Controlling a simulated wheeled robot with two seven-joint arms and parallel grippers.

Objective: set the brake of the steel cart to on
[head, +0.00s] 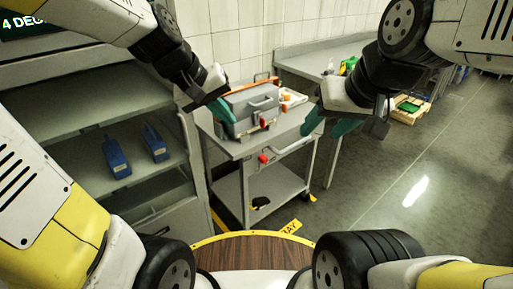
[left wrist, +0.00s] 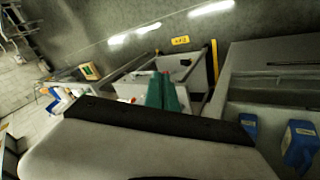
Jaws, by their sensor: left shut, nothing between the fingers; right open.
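The steel cart (head: 230,148) stands against the tiled wall in the head view, with a grey toolbox (head: 245,112) on its top. A red part (head: 263,158) shows at the cart's front edge, near a bar handle (head: 290,150). I cannot tell whether it is the brake, or how the brake is set. My left gripper (head: 222,108) is shut and empty, in front of the toolbox's left side in the picture. Its teal fingers also show together in the left wrist view (left wrist: 163,92). My right gripper (head: 328,124) is open and empty, right of the cart's top.
A shelf unit (head: 60,117) with two blue objects (head: 117,157) (head: 155,143) stands left of the cart. A steel table (head: 310,60) is behind it on the right. A round wooden top (head: 250,257) is close in front.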

